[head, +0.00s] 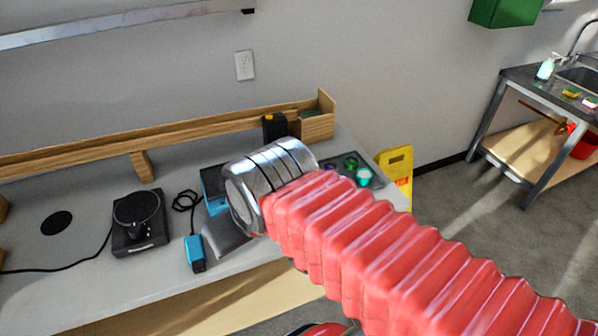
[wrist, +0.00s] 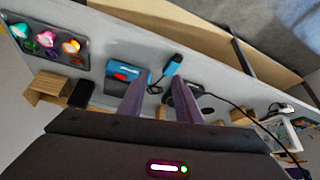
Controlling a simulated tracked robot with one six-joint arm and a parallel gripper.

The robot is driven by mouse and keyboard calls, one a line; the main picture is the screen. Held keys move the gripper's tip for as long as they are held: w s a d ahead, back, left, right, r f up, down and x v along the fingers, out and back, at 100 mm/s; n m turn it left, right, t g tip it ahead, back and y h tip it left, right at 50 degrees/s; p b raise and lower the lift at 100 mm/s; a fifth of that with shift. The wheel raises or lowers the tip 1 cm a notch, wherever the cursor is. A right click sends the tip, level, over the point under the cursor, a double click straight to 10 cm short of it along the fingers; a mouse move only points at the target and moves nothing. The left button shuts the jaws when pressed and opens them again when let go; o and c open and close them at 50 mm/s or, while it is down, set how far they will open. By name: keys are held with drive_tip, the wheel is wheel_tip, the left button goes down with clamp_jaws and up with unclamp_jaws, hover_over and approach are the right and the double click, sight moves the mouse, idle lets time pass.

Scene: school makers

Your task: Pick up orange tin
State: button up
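In the wrist view, a dark tray (wrist: 84,62) at the upper left holds several small coloured round tins. In the head view, the tray shows purple, green and teal tins (head: 363,176), but no orange one is visible; my arm covers part of that area. My gripper (wrist: 159,84) is open, its two fingers apart with nothing held, above the bench and well to the right of the tray.
A blue device (wrist: 122,76) lies near my left finger. A small blue box with a cable (head: 196,253) and a black round-topped device (head: 140,222) stand on the bench (head: 85,290). A wooden ledge (head: 90,150) runs along the back. A yellow sign (head: 396,165) stands beyond the bench's right end.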

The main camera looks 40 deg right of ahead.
drive_tip(key=shift+w+a, duration=0.15)
drive_tip(key=shift+w, duration=0.1)
drive_tip(key=shift+o, duration=0.2)
